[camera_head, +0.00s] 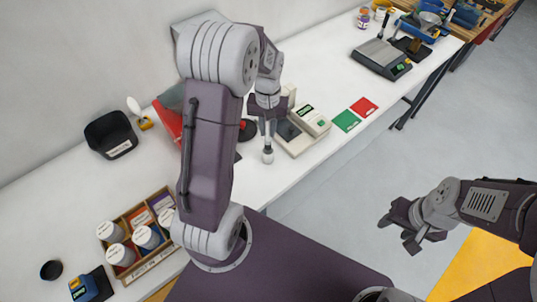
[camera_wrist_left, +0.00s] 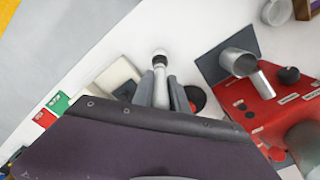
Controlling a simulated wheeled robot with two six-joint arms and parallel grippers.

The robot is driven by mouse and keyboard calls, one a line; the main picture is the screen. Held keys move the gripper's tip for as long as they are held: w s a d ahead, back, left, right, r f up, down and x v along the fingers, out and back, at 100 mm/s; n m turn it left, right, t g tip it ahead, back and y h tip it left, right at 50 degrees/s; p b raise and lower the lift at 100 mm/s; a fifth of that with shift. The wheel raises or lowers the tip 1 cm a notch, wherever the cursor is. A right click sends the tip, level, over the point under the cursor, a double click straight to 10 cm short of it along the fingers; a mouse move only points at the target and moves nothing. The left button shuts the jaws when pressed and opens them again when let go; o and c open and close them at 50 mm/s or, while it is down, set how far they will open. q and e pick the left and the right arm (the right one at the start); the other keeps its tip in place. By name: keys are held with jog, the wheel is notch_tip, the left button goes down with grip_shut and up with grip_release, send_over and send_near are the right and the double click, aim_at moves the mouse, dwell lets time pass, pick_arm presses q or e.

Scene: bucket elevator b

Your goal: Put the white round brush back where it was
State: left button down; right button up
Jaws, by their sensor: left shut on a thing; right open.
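The white round brush (camera_head: 267,155) is held in my left gripper (camera_head: 267,128), its round pale end pointing down over the white table near its front edge. In the left wrist view the brush (camera_wrist_left: 161,62) sticks out between the two grey fingers (camera_wrist_left: 160,90), with a dark band near its pale tip. Whether the tip touches the table I cannot tell. My right gripper (camera_head: 408,228) is open and empty, above the floor off the table's front side.
Beside the brush stand a pale device (camera_head: 309,121) and green (camera_head: 346,121) and red (camera_head: 364,107) cards. A red machine (camera_wrist_left: 260,105), partly hidden by my left arm in the head view, is nearby. A black bin (camera_head: 110,134) and wooden jar rack (camera_head: 150,262) stand left.

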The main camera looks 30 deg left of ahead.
aim_at(268, 143)
pick_arm(q)
notch_tip(268, 143, down, 4)
jog(key=shift+w+a+f, duration=0.1)
jog(key=shift+f, duration=0.05)
notch_tip(268, 143, down, 3)
jog(key=shift+r+p, duration=0.15)
jog(key=shift+p, duration=0.15)
jog(key=shift+f, duration=0.4)
jog(key=shift+f, duration=0.15)
jog(key=c, duration=1.3)
grip_release()
